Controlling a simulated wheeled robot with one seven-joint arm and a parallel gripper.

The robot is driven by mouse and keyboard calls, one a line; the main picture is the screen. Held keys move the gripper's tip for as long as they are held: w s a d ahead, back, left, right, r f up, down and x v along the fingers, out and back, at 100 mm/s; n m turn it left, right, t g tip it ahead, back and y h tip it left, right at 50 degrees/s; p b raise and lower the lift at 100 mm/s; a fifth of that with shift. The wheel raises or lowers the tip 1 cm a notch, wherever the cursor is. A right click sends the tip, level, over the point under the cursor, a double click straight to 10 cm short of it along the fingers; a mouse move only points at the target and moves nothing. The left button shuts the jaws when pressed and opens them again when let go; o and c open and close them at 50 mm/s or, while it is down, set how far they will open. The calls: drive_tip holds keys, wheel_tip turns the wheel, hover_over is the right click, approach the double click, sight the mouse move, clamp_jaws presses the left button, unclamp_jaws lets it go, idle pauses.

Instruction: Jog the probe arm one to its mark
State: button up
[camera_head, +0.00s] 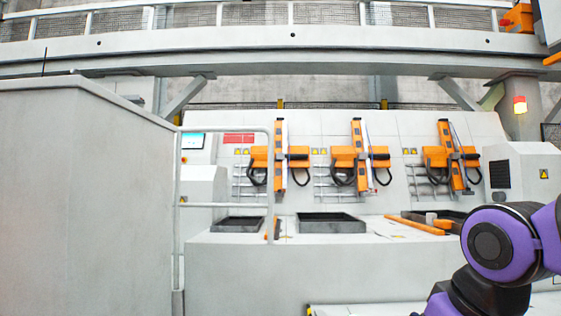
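Three orange probe arm units with dark cables are mounted in a row on the pale back panel: a left one (259,157), a middle one (345,157) and a right one (436,157). Each has an upright orange rail. No readable number shows which is arm one, and I cannot make out a mark. A small lit screen (193,141) is on the panel's left side. Part of my purple and black arm shows at the lower right, well in front of the panel. My gripper is outside the picture.
A large grey cabinet (85,200) fills the left foreground. A pale handrail (269,185) stands beside it.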

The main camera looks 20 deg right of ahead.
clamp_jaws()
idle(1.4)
